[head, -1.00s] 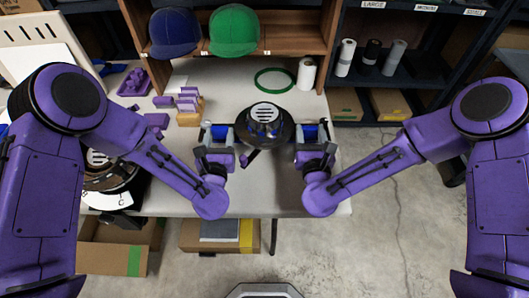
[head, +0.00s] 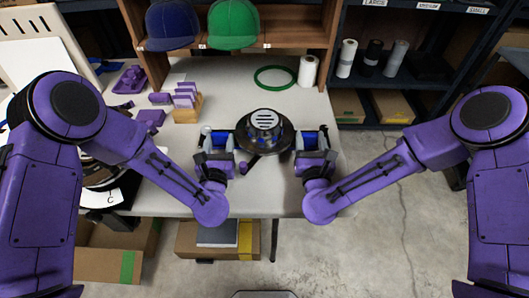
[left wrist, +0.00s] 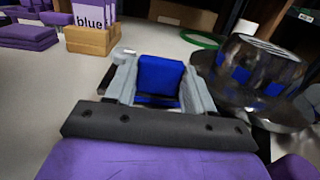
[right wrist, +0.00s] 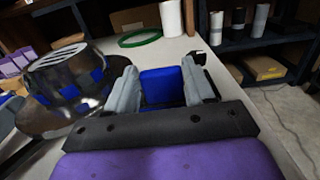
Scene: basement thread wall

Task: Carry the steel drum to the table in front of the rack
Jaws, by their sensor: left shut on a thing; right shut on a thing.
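The steel drum (head: 265,133) is a dark, shiny round vessel with a slotted top and blue patches. In the head view it is over the white table (head: 215,84), between my two grippers. I cannot tell whether it touches the tabletop. My left gripper (head: 217,140) is shut on a blue grip at the drum's left side, and my right gripper (head: 312,140) on one at its right side. The blue grips also show between the fingers in the left wrist view (left wrist: 160,78) and the right wrist view (right wrist: 162,87). The drum's underside is hidden.
A wooden rack (head: 285,38) with blue and green caps stands at the table's back. A green ring (head: 275,66), a white roll (head: 307,70) and a wooden holder with purple cards (head: 187,106) are on the table. Dark shelving (head: 385,88) stands at the right; open floor (head: 380,220) is in front.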

